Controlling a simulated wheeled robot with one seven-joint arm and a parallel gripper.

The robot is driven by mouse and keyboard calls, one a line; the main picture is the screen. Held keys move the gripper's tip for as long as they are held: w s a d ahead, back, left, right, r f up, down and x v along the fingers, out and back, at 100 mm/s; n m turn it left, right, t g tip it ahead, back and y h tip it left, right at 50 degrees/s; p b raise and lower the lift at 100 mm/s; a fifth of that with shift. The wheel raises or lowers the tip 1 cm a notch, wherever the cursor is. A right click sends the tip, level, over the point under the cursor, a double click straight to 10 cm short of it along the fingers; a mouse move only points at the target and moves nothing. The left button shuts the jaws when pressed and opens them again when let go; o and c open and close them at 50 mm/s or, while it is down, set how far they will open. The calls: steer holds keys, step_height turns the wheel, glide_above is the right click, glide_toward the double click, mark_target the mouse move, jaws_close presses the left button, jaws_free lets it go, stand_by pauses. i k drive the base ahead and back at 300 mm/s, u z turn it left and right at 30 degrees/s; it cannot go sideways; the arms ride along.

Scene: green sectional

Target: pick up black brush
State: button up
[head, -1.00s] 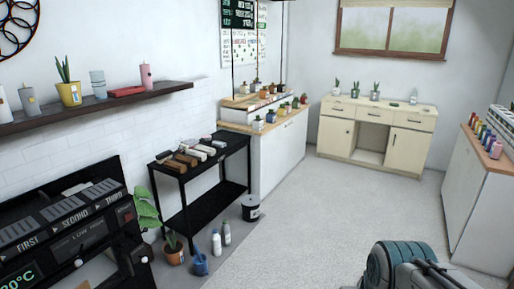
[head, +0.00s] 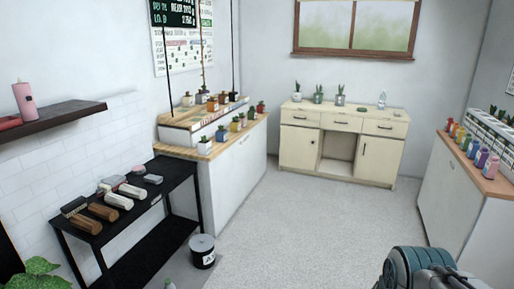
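A black two-level table (head: 172,203) stands against the left wall. Several brush-like blocks lie on its top, some brown, some whitish or grey. A dark, nearly black one (head: 74,206) lies at the table's left back edge; it is too small to tell surely whether it is the black brush. A brown one (head: 84,224) lies in front of it, and a whitish one (head: 118,200) to its right. Part of my arm shows at the bottom right, far from the table. My gripper's fingers are not in view.
A black-and-white bucket (head: 202,251) stands on the floor by the table's right end. A plant (head: 35,274) is at the bottom left. White cabinets (head: 238,172) and a cream desk (head: 305,149) line the walls. The middle floor (head: 300,225) is clear.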

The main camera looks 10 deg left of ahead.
mark_target(69, 210)
steer(key=u, duration=0.05)
steer(key=i, duration=1.55)
steer(key=u, duration=0.8)
steer(key=i, duration=1.15)
steer(key=u, duration=1.6)
steer(key=i, duration=0.75)
steer(key=u, duration=0.5)
